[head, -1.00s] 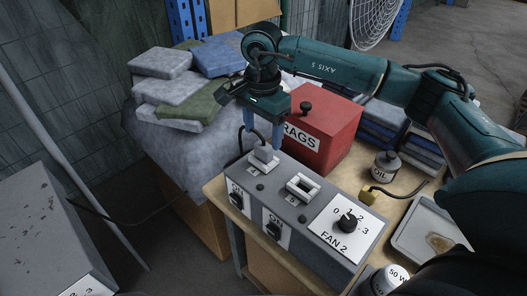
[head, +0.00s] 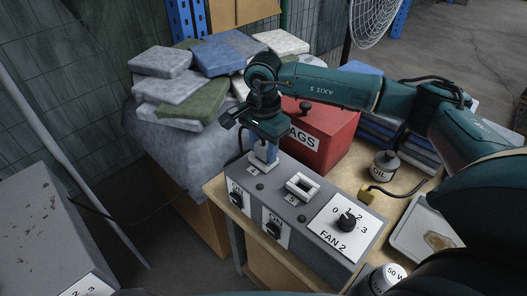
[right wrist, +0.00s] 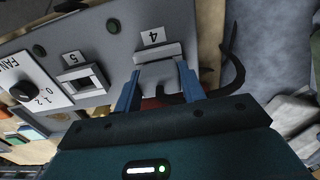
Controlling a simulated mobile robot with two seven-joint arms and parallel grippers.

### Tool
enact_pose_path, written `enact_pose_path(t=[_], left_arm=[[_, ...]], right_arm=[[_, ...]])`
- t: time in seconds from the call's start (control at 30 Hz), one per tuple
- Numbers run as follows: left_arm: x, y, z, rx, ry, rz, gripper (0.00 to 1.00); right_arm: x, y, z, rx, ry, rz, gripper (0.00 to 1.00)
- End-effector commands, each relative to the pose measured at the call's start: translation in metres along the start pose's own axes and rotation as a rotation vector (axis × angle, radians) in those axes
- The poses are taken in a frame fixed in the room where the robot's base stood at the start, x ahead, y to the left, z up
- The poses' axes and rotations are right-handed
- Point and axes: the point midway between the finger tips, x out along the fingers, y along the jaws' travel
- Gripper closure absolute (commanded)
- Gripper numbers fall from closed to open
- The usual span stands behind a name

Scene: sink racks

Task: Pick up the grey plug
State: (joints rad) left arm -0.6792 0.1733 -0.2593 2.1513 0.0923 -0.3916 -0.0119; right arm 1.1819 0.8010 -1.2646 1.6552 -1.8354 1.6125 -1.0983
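The grey plug (right wrist: 160,76) sits in the socket marked 4 on the grey panel box, with a dark cable running from it. In the head view, the plug (head: 261,158) is partly hidden by my right gripper (head: 265,152), which reaches down over it. In the right wrist view, the two blue fingers of my right gripper (right wrist: 158,82) lie along both sides of the plug, with no clear gap. The gripper looks shut on it. The plug is still at the socket. My left gripper is not in view.
The panel box (head: 320,209) also has an empty socket marked 5 (head: 302,187), switches and a FAN 2 dial (head: 346,222). Behind it stand a red RAGS box (head: 335,135) and an oil can (head: 385,164). Folded cloths (head: 180,90) are piled at the left.

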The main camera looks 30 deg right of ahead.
Motion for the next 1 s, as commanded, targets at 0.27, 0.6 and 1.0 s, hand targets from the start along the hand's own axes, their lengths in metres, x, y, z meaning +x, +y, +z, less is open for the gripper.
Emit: enact_pose_path(t=[0.27,0.6,1.0], left_arm=[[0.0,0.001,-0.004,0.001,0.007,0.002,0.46],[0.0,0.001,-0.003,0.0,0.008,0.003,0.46],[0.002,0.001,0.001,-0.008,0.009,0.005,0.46]], right_arm=[[0.0,0.0,0.0,0.0,0.0,0.0,0.83],[-0.013,-0.001,0.0,0.0,0.001,-0.005,0.83],[-0.087,-0.001,0.0,-0.001,0.001,-0.004,0.83]])
